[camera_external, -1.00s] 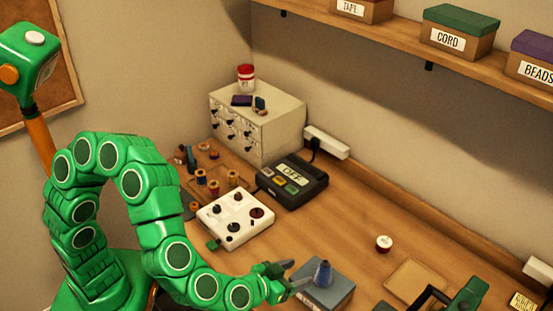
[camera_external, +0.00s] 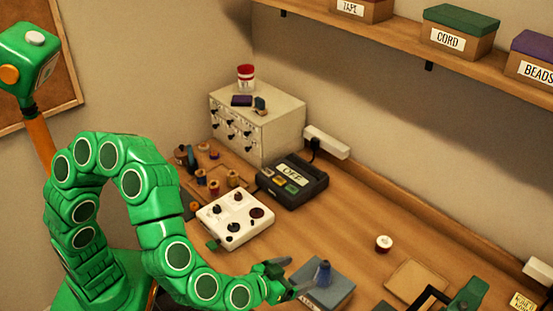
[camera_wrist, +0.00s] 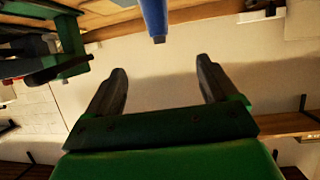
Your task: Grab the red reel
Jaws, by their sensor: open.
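A small reel (camera_external: 383,245) with a pale top and a red side stands alone on the wooden table, right of centre in the external view. Several other reels, some orange-red (camera_external: 214,187), stand at the back left by the cabinet. My gripper (camera_external: 290,277) is low in the external view, left of and nearer than the lone reel, beside a blue cone-shaped thing (camera_external: 323,273). In the wrist view my gripper (camera_wrist: 162,75) has its two fingers wide apart with nothing between them. A blue tip (camera_wrist: 155,18) shows beyond them. I cannot make out the lone reel there.
The blue cone stands on a grey-blue box (camera_external: 325,292) close to my gripper. A tan pad (camera_external: 415,280) and a dark and green tool (camera_external: 465,297) lie at the right. A white control box (camera_external: 235,217) and a black device (camera_external: 292,182) stand behind. The table around the lone reel is clear.

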